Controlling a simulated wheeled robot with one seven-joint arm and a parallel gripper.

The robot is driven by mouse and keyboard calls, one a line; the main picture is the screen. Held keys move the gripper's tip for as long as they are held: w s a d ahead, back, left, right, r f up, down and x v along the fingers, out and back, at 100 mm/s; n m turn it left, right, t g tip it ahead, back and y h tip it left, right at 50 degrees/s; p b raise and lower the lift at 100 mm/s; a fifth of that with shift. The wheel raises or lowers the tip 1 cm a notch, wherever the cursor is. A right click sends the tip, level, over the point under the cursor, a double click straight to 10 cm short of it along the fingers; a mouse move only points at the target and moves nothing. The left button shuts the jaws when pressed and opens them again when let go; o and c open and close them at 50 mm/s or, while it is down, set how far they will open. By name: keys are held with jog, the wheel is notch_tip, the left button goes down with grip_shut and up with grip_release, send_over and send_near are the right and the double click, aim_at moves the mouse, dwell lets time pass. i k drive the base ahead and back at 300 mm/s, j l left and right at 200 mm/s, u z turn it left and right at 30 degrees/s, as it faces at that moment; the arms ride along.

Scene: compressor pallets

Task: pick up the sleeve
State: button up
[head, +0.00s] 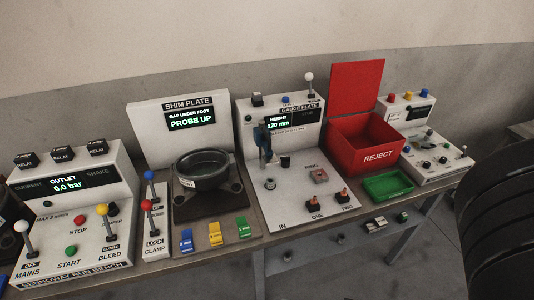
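No part is labelled as a sleeve, and I cannot tell for certain which one it is. A small dark cylindrical part (285,161) stands on the white gauge plate (290,205), right of the blue-and-black upright gauge (263,143). A short metallic round part (270,184) sits nearer the front of the same plate. Either is too small to make out whether it is hollow. The gauge display reads 120 mm. My gripper is not in view.
A red REJECT bin (352,160) with raised lid and a green tray (388,199) stand right of the gauge plate. A dark round pot (202,182) sits on the shim plate. Lever panels flank both ends. A large black ribbed shape (500,225) fills the right edge.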

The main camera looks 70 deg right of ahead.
aim_at(269, 182)
jog(key=z, duration=1.25)
jog(key=k+j, duration=0.1)
jog(key=j, duration=0.35)
jog(key=k+j+u, duration=0.1)
jog(key=j, duration=0.35)
jog(key=k+j, duration=0.15)
jog(key=j, duration=0.3)
